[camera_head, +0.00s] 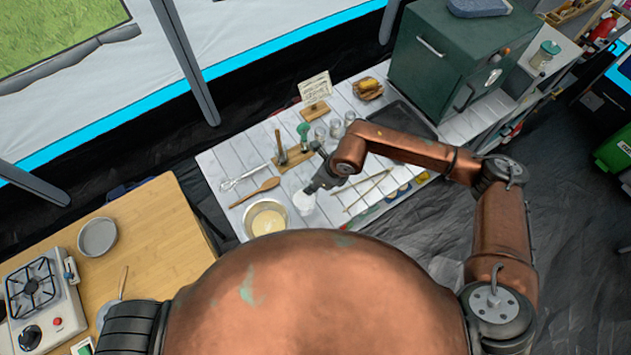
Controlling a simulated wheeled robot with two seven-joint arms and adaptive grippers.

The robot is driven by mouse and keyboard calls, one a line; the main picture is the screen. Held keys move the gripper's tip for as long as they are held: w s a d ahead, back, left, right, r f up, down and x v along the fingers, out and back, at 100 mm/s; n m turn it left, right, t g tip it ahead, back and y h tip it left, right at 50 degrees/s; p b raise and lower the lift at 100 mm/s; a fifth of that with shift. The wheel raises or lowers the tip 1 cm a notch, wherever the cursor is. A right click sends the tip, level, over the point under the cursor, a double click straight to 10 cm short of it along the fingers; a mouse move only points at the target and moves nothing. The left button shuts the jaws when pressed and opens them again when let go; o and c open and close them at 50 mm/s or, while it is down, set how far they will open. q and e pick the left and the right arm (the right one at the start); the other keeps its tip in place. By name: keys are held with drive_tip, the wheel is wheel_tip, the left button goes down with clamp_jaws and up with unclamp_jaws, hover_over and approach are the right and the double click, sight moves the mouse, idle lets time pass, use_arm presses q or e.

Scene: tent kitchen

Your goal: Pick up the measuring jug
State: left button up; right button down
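A small whitish, see-through vessel (304,203), which looks like the measuring jug, stands on the white slatted table (228,160) just right of a bowl. My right gripper (313,189) reaches in from the right and is right at the vessel's upper right side. The fingers are dark and small here, and I cannot tell whether they touch the vessel or how wide they are apart. My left gripper is not in view.
A metal bowl (267,220) with yellowish content is close left of the vessel. A wooden spoon (257,191), a whisk (241,178), several glass jars (337,127) and thin sticks (369,188) lie around. A green cabinet (440,55) stands behind. A wooden table (150,235) with a stove (38,295) is at left.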

drive_tip(key=s+a+r+b, duration=0.1)
drive_tip(key=s+r, duration=0.4)
drive_tip(key=s, duration=0.5)
drive_tip(key=shift+a+r+b, duration=0.35)
drive_tip(key=shift+a, duration=0.55)
idle(0.9)
